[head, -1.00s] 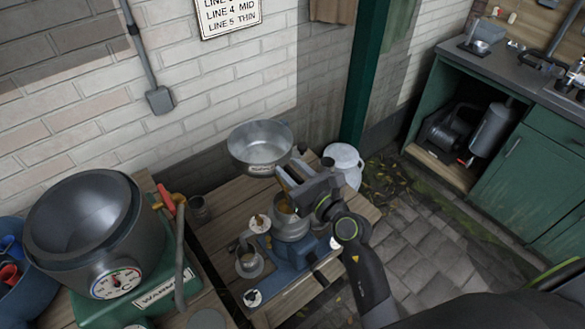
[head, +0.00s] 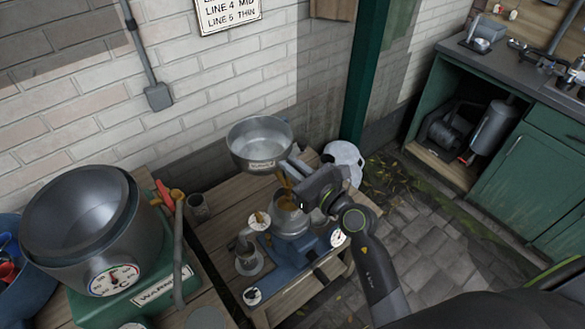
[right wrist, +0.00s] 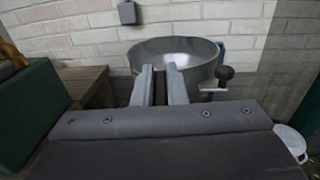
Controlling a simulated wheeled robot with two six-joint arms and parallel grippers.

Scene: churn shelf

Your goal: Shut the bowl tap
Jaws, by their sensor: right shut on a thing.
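Whether the tap is open or shut I cannot tell. My left gripper is not in view.
Below the tap stands a blue-based machine (head: 293,243) with a metal cup (head: 290,222). A large grey drum (head: 85,220) with a dial is at the left. A white-lidded can (head: 345,160) stands behind my wrist. Paving lies free at the right.

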